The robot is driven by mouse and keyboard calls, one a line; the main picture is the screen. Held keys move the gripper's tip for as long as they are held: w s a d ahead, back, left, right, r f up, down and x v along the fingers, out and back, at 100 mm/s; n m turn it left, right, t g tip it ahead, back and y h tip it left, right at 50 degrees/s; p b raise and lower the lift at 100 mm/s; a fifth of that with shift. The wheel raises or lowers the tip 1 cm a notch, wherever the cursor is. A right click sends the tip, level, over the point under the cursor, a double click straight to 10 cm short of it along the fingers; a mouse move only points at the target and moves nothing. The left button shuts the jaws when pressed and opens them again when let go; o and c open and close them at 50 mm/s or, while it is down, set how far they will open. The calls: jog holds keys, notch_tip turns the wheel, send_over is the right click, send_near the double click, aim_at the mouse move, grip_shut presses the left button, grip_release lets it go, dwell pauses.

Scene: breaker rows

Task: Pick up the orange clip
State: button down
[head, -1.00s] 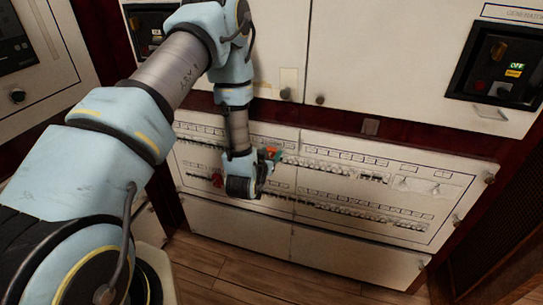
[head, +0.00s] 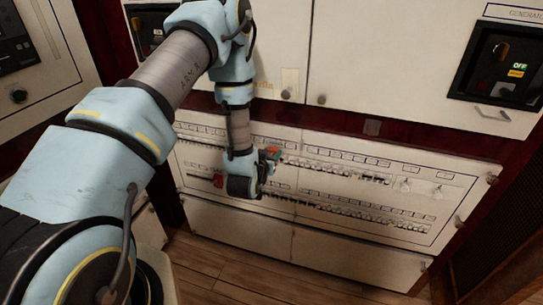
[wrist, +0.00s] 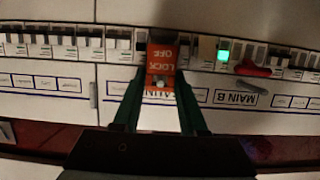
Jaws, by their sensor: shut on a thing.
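The orange clip (wrist: 162,66), with upside-down "LOCK OFF" lettering, sits at the row of breaker switches in the wrist view. My gripper (wrist: 161,82) is shut on it, with one green finger along each side.
A red part (wrist: 253,69) and a lit green indicator (wrist: 223,53) are close to the clip in the wrist view. Rows of switches (wrist: 60,42) run on both sides. Cabinet doors (head: 400,60) are above the panel, and wooden floor (head: 250,280) lies below.

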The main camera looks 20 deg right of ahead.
jog(key=s+a+p, duration=0.1)
jog(key=s+a, duration=1.1)
jog(key=s, duration=0.1)
jog(key=shift+s+a+r+p, duration=0.1)
jog(key=shift+a+r+p, duration=0.05)
jog(key=shift+p, duration=0.15)
dwell(0.7)
jog(key=s+a+p, duration=0.4)
jog(key=shift+s, duration=0.25)
dwell(1.1)
jog(key=shift+a, duration=0.15)
